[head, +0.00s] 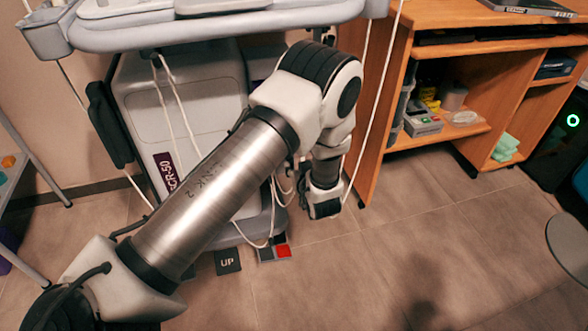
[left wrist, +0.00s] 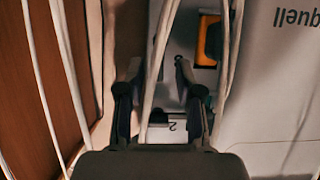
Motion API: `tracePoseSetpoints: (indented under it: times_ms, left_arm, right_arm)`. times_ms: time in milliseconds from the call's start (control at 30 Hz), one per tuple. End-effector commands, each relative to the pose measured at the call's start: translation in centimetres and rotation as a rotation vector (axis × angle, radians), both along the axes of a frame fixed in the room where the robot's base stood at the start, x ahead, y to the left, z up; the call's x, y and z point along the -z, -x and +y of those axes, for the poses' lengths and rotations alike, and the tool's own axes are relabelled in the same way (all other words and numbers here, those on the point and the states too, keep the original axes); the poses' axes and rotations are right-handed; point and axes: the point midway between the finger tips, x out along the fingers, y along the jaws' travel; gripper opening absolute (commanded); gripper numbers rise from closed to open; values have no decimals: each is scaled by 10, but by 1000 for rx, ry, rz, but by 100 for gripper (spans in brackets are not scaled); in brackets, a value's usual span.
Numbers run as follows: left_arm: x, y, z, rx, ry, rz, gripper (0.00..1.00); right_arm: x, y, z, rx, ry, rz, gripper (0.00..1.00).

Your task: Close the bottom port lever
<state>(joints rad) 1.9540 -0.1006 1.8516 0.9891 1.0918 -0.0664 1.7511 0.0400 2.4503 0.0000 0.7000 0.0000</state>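In the left wrist view, an orange piece (left wrist: 208,40) sits in a dark recess on the pale machine (left wrist: 265,80), up and to the right of my fingertips. It may be a port lever, but I cannot tell for sure, nor which port it is. My left gripper (left wrist: 158,72) is open, its two dark fingers apart, with a white cable crossing the view between them. The orange piece is outside the fingers. In the head view my left arm hides much of the machine (head: 135,90), and the lever is not visible there. My right gripper is not in view.
White cables (left wrist: 60,80) hang around the gripper. A wooden cabinet (head: 375,130) stands close on the right. A dark tile marked UP (head: 227,261) and a red-and-black one (head: 283,251) are at the machine's foot. The tiled floor (head: 400,260) in front is clear.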

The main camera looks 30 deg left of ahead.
Motion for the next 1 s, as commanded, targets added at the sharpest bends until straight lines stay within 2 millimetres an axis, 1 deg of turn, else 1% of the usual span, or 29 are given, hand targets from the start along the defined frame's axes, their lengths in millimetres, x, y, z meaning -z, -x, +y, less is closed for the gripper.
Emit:
tracePoseSetpoints:
  times_ms: [33,100,200,333,500,533,567,600,633,1000]
  left_arm:
    - [10,-6,8,-3,3,-2,35]
    - [15,-13,18,-4,1,-1,35]
    - [20,-23,27,-1,2,1,35]
    - [20,-27,33,1,0,2,35]
    - [19,-28,33,1,0,3,35]
    - [19,-28,33,1,0,3,32]
    - [19,-28,33,1,0,3,21]
    - [19,-28,33,1,0,3,7]
    - [19,-28,33,2,-1,2,0]
    - [19,-27,33,1,9,-7,0]
  right_arm:
    - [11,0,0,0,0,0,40]
    - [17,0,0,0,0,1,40]
    - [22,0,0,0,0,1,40]
    - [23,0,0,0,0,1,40]
    - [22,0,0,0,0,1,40]
    - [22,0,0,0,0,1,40]
    - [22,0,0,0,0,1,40]
    - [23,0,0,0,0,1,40]
    - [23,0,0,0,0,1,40]
    - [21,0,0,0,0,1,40]
